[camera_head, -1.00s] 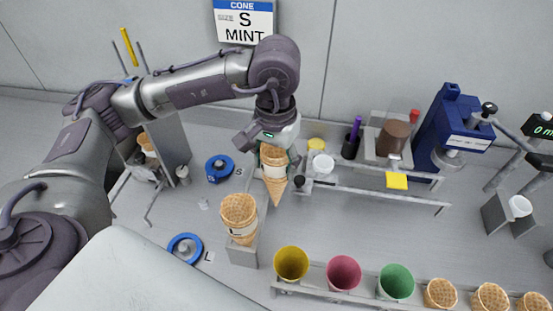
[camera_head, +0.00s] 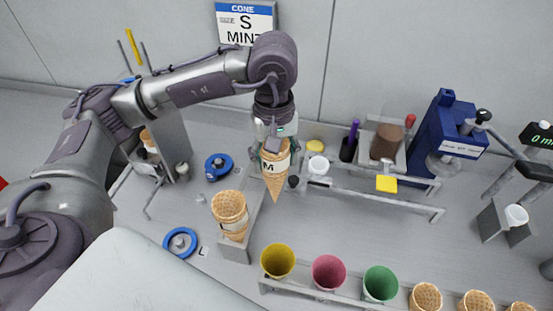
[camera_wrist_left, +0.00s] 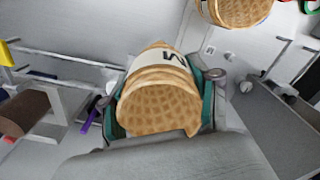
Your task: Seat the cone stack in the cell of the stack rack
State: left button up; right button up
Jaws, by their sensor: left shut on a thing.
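My left gripper (camera_head: 274,148) is shut on a waffle cone stack (camera_head: 275,170) with a white band marked M. The stack hangs point down, roughly upright, above the rear part of the grey stack rack (camera_head: 237,252). In the left wrist view, the green-padded fingers of the gripper (camera_wrist_left: 160,100) press both sides of the held stack (camera_wrist_left: 160,105), its open end toward the camera. Another cone stack (camera_head: 230,212) stands in the rack's front part; it also shows in the left wrist view (camera_wrist_left: 238,10). The cell under the held cone is largely hidden. My right gripper is not in view.
Yellow (camera_head: 278,261), pink (camera_head: 329,272) and green (camera_head: 380,283) cups stand in a front rail beside several cones. A wire shelf (camera_head: 375,190) lies right of the held stack.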

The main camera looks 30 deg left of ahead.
pick_arm(q)
jog(key=w+a+r+m+p, duration=0.2)
jog(key=a+r+m+p, duration=0.3)
jog(key=m, duration=1.1)
jog(key=w+a+r+m+p, duration=0.1)
jog(key=a+r+m+p, duration=0.2)
jog(key=r+m+p, duration=0.8)
pick_arm(e)
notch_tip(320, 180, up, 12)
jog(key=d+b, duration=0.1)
jog(key=b, duration=0.4)
pick_arm(q)
notch_tip(320, 180, down, 26)
jog(key=m+b, duration=0.4)
jog(key=b, duration=0.9)
jog(key=shift+f, duration=0.2)
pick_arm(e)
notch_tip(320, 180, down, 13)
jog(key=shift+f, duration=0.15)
pick_arm(q)
jog(key=o, duration=0.9)
